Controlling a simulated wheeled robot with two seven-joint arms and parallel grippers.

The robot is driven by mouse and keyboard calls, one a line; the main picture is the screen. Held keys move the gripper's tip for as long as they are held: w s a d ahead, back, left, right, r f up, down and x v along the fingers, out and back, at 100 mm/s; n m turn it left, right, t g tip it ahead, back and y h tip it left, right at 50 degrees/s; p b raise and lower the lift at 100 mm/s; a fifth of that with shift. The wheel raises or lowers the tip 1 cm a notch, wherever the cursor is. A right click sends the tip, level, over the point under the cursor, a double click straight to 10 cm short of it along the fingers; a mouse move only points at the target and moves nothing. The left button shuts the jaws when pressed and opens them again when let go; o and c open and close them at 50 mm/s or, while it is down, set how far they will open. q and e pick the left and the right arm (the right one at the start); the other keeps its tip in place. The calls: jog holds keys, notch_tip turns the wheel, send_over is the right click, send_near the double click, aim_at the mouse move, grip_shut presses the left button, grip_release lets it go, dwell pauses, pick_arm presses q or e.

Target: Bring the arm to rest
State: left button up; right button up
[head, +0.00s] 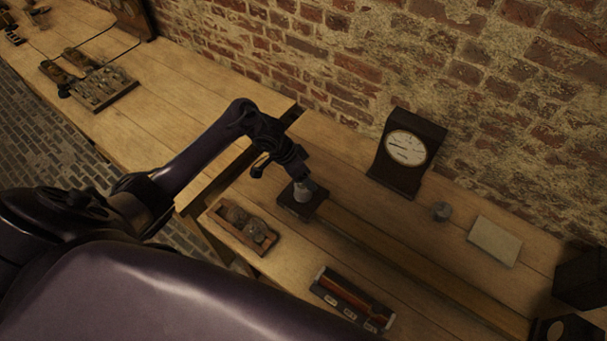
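My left arm (200,160) reaches in from the left over the wooden bench. Its gripper (299,181) points down at a small grey cone-shaped piece (304,192). The piece is on or just above a dark square block (291,207) at the end of a long wooden rail. The fingertips are small and dark, and I cannot tell whether they touch the grey piece or are apart from it. My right gripper is not in view.
A dark-cased clock dial (405,147) stands by the brick wall. A small tray (228,236) with round pieces and a dark case (350,296) lie in front. A grey knob (441,211) and pale slab (495,242) sit right. A gap separates the left bench (160,120).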

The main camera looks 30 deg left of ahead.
pick_arm(q)
jog(key=b+v, duration=0.1)
jog(key=v, duration=0.6)
jog(key=shift+a+r, duration=0.2)
jog(key=shift+r, duration=0.15)
jog(key=shift+s, duration=0.1)
